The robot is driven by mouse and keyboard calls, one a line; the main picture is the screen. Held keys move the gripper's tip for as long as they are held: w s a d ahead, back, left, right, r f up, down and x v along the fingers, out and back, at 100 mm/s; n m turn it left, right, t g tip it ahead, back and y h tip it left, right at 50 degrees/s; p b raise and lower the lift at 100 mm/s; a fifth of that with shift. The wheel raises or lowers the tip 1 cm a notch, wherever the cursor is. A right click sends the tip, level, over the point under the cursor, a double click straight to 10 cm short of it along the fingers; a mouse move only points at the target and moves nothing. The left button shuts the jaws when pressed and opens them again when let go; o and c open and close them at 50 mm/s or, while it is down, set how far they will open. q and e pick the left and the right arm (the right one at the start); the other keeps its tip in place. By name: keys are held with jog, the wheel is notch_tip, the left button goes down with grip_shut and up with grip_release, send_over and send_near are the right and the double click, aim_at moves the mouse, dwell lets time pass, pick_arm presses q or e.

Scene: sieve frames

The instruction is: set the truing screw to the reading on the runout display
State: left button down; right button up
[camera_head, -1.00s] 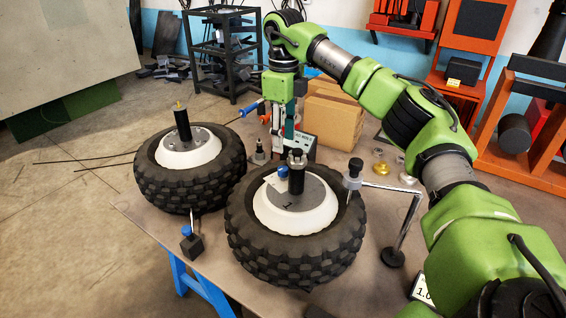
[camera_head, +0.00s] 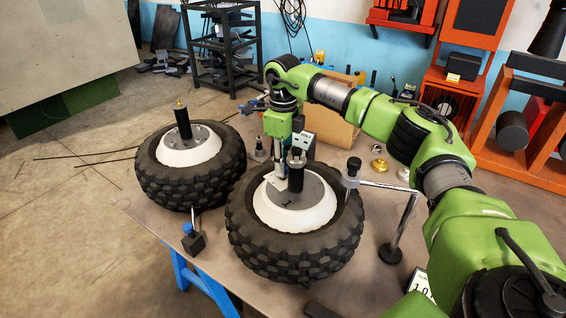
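My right gripper (camera_head: 281,166) points down over the hub of the front wheel (camera_head: 243,243), just left of the hub's black post (camera_head: 296,176). Its fingertips are by the pale block on the hub plate, where a blue knob, possibly the truing screw, is now hidden. I cannot tell whether the fingers are shut on it. A white readout with dark digits starting "1.0" (camera_head: 421,285), likely the runout display, is partly hidden behind my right arm at lower right. A probe on a chrome stand (camera_head: 350,180) reaches to the wheel's right side. My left gripper is out of view.
A second wheel (camera_head: 160,190) with a black post stands to the left. A small blue-knobbed stand (camera_head: 192,240) is in front between the wheels. Behind are a cardboard box (camera_head: 335,130) and small brass parts (camera_head: 379,165). The front right of the table (camera_head: 365,290) is mostly clear.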

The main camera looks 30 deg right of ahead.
jog(key=shift+m, duration=0.3)
grip_shut()
jog(key=m+p, duration=0.1)
jog(key=m, duration=1)
jog(key=shift+p, duration=0.3)
jog(key=shift+w+m, duration=0.1)
jog(key=shift+m, duration=0.2)
jog(key=o, duration=1)
grip_release()
jog(key=shift+o, duration=0.2)
